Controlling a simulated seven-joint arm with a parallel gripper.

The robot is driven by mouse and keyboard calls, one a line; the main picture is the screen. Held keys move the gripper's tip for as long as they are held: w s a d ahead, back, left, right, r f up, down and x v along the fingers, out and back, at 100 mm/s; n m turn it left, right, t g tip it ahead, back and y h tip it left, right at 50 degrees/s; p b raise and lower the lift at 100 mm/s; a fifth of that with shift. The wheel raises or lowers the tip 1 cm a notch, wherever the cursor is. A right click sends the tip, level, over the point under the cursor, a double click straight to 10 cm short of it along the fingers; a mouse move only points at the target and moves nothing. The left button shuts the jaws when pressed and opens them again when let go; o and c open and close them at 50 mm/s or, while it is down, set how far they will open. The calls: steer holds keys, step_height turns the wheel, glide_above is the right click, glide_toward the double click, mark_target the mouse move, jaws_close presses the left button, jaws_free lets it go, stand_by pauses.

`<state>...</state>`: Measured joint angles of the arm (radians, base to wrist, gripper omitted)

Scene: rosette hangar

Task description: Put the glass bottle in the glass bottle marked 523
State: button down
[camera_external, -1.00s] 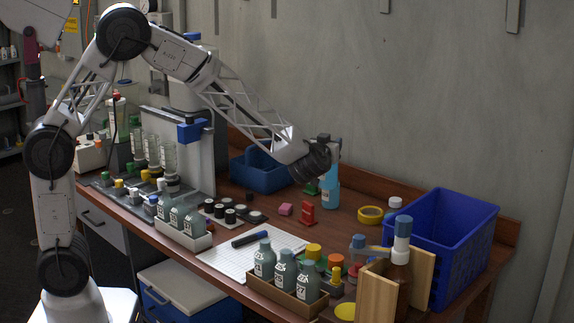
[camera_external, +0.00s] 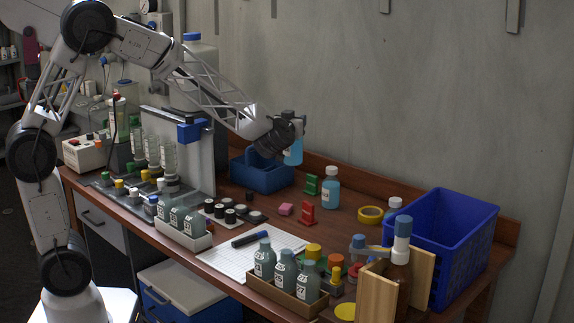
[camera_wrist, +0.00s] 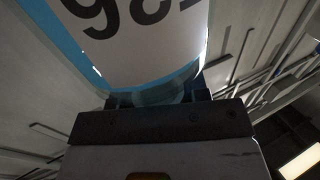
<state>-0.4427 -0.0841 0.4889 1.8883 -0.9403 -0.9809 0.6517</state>
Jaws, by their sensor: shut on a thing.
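My gripper (camera_external: 292,139) is shut on a light-blue bottle (camera_external: 293,155), held in the air above and behind the blue open bin. In the wrist view the held bottle (camera_wrist: 150,45) fills the top, with a white label, a blue edge and large dark digits, partly cut off and upside down. A second light-blue bottle (camera_external: 331,192) with a white cap stands upright on the table, to the lower right of my gripper. Grey-green bottles stand in a white tray (camera_external: 190,243) and in a brown tray (camera_external: 283,294); their label numbers are too small to read surely.
A small blue bin (camera_external: 263,178) is below my gripper. Green and red stands (camera_external: 308,213), a pink block (camera_external: 286,209) and yellow tape (camera_external: 370,214) lie nearby. A large blue crate (camera_external: 465,255) and a brown bottle between wooden panels (camera_external: 378,296) fill the right.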

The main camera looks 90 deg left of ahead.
steer(key=w+a+f, duration=0.1)
steer(key=w+a, duration=0.7)
steer(key=w, duration=0.5)
steer(key=shift+w+a+f, duration=0.2)
steer(key=shift+w+a, duration=0.05)
steer(key=shift+a, duration=0.15)
stand_by(0.3)
steer(key=shift+f, duration=1.95)
steer(key=c, duration=0.6)
jaws_free()
